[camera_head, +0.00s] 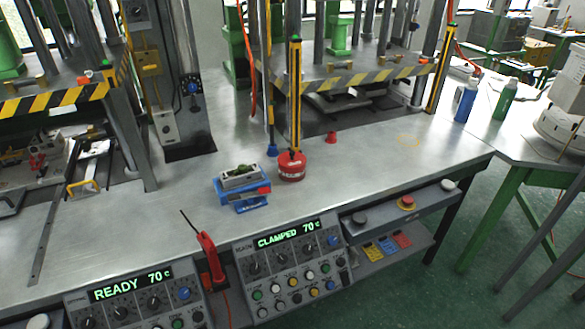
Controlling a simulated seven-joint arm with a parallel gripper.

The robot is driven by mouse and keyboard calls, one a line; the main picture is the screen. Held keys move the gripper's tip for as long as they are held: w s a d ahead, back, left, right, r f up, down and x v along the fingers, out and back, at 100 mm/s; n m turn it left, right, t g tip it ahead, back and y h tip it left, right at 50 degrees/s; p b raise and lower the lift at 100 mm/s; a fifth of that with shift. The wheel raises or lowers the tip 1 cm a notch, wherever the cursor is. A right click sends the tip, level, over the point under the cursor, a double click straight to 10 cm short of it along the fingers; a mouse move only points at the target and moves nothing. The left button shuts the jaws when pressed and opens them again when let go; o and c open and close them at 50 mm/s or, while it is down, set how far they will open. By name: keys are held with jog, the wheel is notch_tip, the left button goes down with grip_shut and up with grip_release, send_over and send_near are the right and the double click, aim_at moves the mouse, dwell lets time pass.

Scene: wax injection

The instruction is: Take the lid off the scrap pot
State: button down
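My gripper is not in view.
A blue box with a grey mould block (241,178) on it sits left of the pot. A small red cone (332,137) and a blue cone (272,150) stand behind. Presses rise at the back; control panels (289,262) line the front. The bench (400,160) is clear to the right.

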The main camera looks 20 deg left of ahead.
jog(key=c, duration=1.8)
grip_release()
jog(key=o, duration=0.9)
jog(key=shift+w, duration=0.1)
